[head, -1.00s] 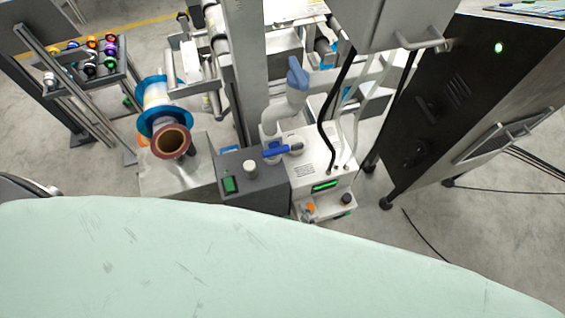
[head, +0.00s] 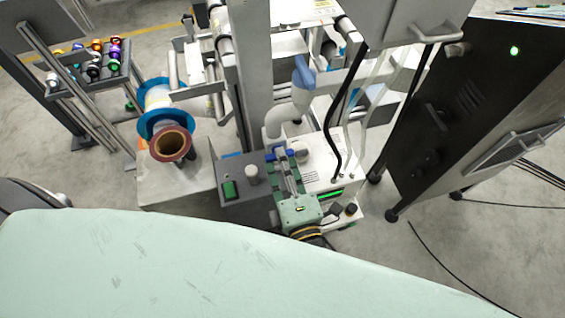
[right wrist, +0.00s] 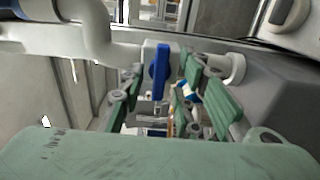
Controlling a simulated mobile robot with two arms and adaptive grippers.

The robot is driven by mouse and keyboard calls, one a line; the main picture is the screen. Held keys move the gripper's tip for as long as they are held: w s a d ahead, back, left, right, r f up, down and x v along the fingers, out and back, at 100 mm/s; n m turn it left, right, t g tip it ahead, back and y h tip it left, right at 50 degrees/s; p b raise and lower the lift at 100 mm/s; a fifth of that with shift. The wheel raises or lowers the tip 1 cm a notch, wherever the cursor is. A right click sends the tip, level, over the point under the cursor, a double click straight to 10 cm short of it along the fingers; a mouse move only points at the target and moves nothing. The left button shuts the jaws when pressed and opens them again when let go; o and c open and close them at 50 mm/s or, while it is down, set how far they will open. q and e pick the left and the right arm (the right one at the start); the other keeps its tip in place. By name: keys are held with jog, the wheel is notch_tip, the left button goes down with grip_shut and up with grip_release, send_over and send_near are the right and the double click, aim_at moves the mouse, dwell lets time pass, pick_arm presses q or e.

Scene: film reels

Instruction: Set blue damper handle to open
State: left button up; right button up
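The blue damper handle (right wrist: 160,72) shows in the right wrist view as a long blue lever beside a white pipe (right wrist: 96,35). In the head view only bits of the handle (head: 270,157) show, since my right gripper (head: 285,160) covers most of it. My right gripper (right wrist: 170,100) is open, its green fingers apart, with the handle showing between them just ahead. I cannot tell whether a finger touches it. My left gripper is not in view.
A white unit (head: 322,172) with hoses and a grey box with a green switch (head: 229,189) flank the handle. A blue-flanged reel (head: 158,97) stands to the left. A dark cabinet (head: 455,110) stands to the right. A second blue fitting (head: 302,73) tops the pipe.

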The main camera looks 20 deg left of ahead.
jog(key=shift+c, duration=0.2)
grip_shut()
jog(key=shift+m, duration=0.3)
jog(key=shift+f+m+p, duration=0.1)
jog(key=shift+m+p, duration=3.5)
jog(key=shift+m, duration=5)
